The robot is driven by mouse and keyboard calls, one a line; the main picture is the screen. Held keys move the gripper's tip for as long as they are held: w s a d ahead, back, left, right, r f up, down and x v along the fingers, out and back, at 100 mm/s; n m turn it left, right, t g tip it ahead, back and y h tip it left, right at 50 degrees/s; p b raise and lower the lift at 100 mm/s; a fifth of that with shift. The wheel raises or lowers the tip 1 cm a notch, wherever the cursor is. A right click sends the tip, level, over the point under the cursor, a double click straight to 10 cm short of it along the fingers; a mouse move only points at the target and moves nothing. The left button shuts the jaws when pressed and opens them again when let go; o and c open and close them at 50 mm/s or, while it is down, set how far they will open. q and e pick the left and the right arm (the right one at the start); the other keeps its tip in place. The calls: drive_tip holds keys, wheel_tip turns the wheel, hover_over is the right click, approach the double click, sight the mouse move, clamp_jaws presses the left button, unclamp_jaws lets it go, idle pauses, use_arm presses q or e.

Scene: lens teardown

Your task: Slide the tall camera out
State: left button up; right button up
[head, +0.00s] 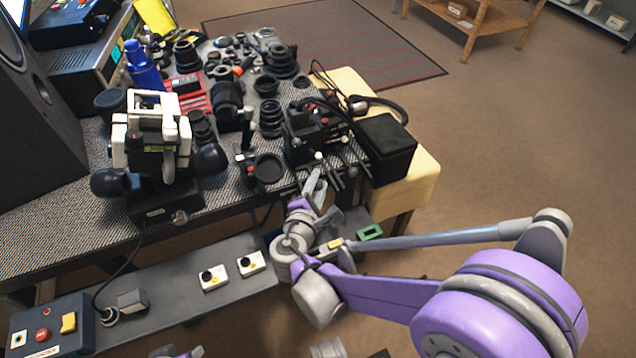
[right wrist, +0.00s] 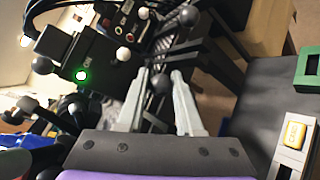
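I cannot tell for certain which item is the tall camera. A black, upright camera-like body (head: 246,160) stands near the table's front edge in the head view. Right of it is a black device (head: 303,125) with knobs and rods. My right gripper (head: 318,183) is just in front of that device, at the table edge. In the right wrist view the two grey fingers (right wrist: 161,78) are apart with nothing seen gripped, and a black box with a lit green lamp (right wrist: 83,74) is close by. At the head view's bottom edge, a small grey and purple part may be my left gripper.
A white microscope-like instrument (head: 152,140) stands left on the patterned table (head: 60,225). Several lenses crowd the table's back. A black box (head: 386,148) sits on a yellow surface (head: 425,178) at right. A grey shelf (head: 180,290) with switches lies below the front edge.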

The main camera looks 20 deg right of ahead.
clamp_jaws()
drive_tip(key=shift+s+f, duration=0.1)
idle(0.9)
